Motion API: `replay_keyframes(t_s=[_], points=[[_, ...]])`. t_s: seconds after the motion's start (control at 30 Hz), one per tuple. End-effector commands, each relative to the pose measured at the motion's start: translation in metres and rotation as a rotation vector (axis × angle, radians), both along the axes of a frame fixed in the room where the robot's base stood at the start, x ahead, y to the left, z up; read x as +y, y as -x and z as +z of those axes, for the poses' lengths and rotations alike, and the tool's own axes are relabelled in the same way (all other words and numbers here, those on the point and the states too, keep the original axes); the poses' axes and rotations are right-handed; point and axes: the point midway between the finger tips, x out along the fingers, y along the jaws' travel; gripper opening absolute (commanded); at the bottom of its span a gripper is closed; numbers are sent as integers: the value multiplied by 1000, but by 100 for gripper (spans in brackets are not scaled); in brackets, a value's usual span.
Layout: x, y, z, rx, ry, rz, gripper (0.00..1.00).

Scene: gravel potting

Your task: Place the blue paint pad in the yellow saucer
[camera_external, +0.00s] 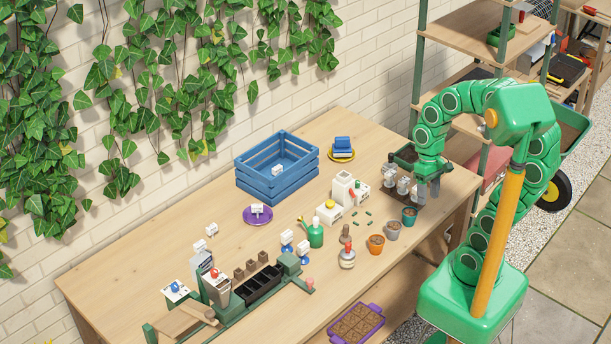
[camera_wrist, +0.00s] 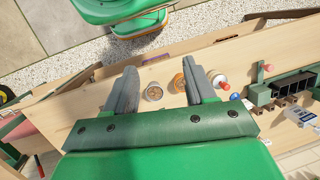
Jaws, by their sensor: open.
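The blue paint pad (camera_external: 342,144) is a small blue block with a pale lower part. It sits in the yellow saucer (camera_external: 332,157) at the back of the table, right of the blue crate. The pad and saucer do not show in the wrist view. My gripper (camera_external: 428,193) is at the right end of the table, well to the right of and in front of the saucer. In the wrist view my gripper (camera_wrist: 160,68) has its two grey fingers spread apart, with nothing held between them.
A blue slatted crate (camera_external: 277,170) stands left of the saucer. A purple saucer (camera_external: 258,221) holds a small white-labelled item. Small pots, including a teal pot (camera_external: 409,215) and an orange pot (camera_external: 376,244), stand near my gripper. A rack of jars is beside it.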

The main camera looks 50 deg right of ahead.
Motion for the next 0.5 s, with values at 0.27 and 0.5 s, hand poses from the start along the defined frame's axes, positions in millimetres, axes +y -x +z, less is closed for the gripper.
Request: replay_keyframes(t_s=[0.27,0.5], points=[[-32,36,-1,-56,123,89,55],[-37,41,-1,-64,142,108,55]])
